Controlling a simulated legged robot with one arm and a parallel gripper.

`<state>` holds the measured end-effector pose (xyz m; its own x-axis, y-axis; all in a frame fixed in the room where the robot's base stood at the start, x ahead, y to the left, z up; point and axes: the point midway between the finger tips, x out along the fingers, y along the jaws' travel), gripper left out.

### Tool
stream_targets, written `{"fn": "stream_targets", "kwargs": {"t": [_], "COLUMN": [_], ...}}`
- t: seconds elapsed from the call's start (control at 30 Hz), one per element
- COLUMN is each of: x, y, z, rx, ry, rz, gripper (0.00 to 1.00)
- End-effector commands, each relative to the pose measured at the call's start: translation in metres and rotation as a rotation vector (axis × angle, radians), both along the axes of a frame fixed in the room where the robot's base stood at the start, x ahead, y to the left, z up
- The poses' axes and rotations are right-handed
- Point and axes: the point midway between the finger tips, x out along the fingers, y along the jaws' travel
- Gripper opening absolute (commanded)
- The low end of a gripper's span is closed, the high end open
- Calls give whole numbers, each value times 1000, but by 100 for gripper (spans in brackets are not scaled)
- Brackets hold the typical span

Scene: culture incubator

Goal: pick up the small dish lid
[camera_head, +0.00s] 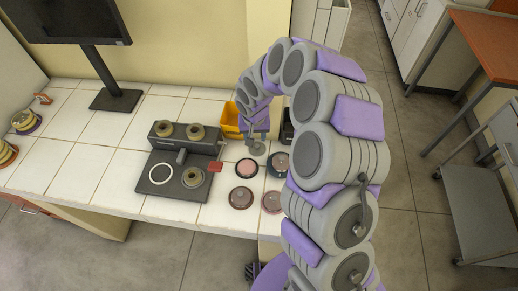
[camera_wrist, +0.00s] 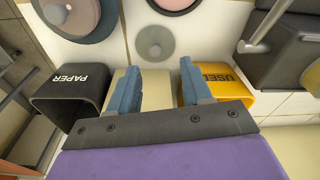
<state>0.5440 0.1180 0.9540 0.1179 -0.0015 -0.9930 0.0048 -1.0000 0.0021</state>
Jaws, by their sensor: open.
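The small dish lid, a small grey disc with a round knob (camera_head: 257,148), lies on the white tiled bench, just below my gripper (camera_head: 258,130) in the head view. In the wrist view the lid (camera_wrist: 154,42) shows whole, beyond the fingertips and roughly centred between them. My gripper (camera_wrist: 160,78) has two blue fingers spread apart with nothing between them. The fingers do not appear to touch the lid. Their exact height above the bench is hard to tell.
A yellow bin marked USED (camera_wrist: 215,82) and a black bin marked PAPER (camera_wrist: 78,92) flank the fingers. Dishes, one pink (camera_head: 246,168) and one grey (camera_head: 279,163), lie near the lid. A dark device (camera_head: 180,175) stands to the left, a monitor (camera_head: 70,20) behind.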

Motion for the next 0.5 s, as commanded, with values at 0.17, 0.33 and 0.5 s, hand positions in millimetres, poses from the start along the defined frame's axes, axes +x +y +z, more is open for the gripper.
{"fn": "stream_targets", "kwargs": {"t": [0.17, 0.33, 0.5], "x": [2, 4, 9], "y": [-8, -20, -21], "z": [-14, -26, -52], "rx": [8, 23, 19], "ry": [0, -1, -1], "rz": [0, -3, -3], "gripper": [49, 49, 49]}}
